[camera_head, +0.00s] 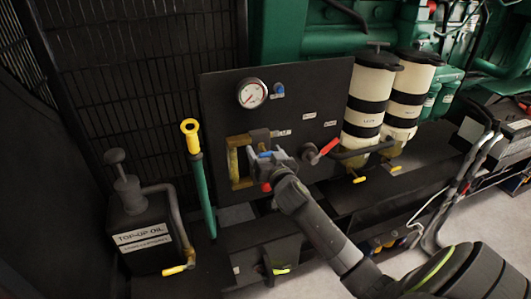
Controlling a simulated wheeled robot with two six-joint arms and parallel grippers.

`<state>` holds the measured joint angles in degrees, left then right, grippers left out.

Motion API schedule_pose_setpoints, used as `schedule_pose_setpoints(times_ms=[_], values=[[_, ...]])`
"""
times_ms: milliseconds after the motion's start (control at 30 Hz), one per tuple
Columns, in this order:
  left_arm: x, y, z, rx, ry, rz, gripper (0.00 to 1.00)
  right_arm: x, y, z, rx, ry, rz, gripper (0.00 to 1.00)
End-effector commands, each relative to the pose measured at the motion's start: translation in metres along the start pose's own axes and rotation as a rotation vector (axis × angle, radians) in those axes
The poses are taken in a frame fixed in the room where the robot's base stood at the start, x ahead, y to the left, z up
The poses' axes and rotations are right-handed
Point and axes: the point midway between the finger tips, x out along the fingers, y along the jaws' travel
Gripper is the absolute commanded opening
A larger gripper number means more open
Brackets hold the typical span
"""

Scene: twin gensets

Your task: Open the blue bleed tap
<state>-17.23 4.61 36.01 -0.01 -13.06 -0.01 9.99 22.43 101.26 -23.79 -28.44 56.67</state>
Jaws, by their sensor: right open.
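The blue tap (278,89) is a small blue knob on the dark upright panel (225,100), just right of the round gauge. My right gripper (243,162) is open in front of the panel, below and left of the blue tap and apart from it. A yellow part shows at its jaws; I cannot tell whether it lies between them or behind. Small blue and red marks show on the gripper's body. My left gripper is not in view.
The gauge (252,93) is above my right gripper. A red lever (327,147) sticks out right of it. Two banded cream filters (368,98) stand at the panel's right. A yellow-topped green dipstick tube (196,165) and a top-up oil can (140,232) stand left.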

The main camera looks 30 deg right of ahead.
Motion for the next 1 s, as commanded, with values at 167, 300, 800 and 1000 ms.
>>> schedule_pose_setpoints(times_ms=[167,300,800,1000], values=[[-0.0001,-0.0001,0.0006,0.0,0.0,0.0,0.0,-0.0001,0.0,-0.0002,0.0,0.0,0.0,0.69],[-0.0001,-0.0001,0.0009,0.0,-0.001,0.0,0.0,-0.0002,0.0,-0.0002,0.0,0.0,0.0,0.5],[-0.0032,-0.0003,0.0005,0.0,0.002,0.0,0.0,-0.0004,-0.0003,-0.0008,-0.049,0.0,0.0,0.29],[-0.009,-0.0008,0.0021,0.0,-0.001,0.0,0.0,-0.0004,-0.0004,-0.0018,-0.169,0.0,0.001,0.29]])
